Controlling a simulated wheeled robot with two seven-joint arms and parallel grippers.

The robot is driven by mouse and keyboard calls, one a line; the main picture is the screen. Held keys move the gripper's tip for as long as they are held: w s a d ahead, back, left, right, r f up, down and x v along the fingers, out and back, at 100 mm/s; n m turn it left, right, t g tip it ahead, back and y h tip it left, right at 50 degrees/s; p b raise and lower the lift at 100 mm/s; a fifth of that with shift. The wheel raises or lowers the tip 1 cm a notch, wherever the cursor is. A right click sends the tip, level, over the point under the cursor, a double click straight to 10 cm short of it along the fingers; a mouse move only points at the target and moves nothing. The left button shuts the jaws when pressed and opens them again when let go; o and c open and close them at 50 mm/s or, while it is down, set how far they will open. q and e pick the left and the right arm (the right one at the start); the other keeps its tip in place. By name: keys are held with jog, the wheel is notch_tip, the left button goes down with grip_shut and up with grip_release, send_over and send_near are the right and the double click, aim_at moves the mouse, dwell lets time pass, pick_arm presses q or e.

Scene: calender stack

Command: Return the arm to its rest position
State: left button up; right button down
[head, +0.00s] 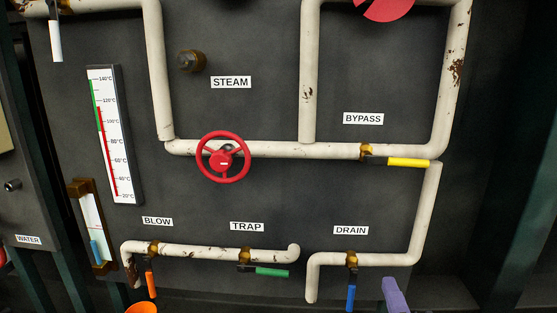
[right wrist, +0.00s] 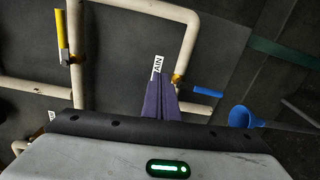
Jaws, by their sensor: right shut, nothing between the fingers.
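My right gripper (head: 396,296) shows as a purple shape at the bottom edge of the head view, right of the blue drain lever (head: 351,298). In the right wrist view its purple fingers (right wrist: 161,101) are together with nothing between them. They overlap the DRAIN label (right wrist: 157,66) in that picture, and I cannot tell how far they are from the panel. The blue lever also shows in the right wrist view (right wrist: 208,92), apart from the fingers. My left gripper is not in view.
A dark panel carries pale pipes (head: 260,149), a red handwheel (head: 223,157), a yellow bypass lever (head: 409,162), a green trap lever (head: 272,272) and an orange blow lever (head: 150,284). An orange object (head: 140,307) sits at the bottom edge. A blue funnel (right wrist: 243,116) stands near the drain lever.

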jog(key=s+a+f+m+g+y, duration=0.2)
jog(key=s+f+m+g, duration=0.2)
jog(key=s+f+m, duration=0.4)
jog(key=s+a+f+m+g+y, duration=0.1)
jog(key=s+a+f+m+g, duration=0.2)
jog(key=s+f, duration=1.1)
notch_tip(320, 180, down, 8)
jog(key=m+g+p, duration=0.1)
jog(key=m+g, duration=0.1)
jog(key=m, duration=0.2)
jog(key=shift+f+m+y, duration=0.2)
jog(key=shift+m+y, duration=0.2)
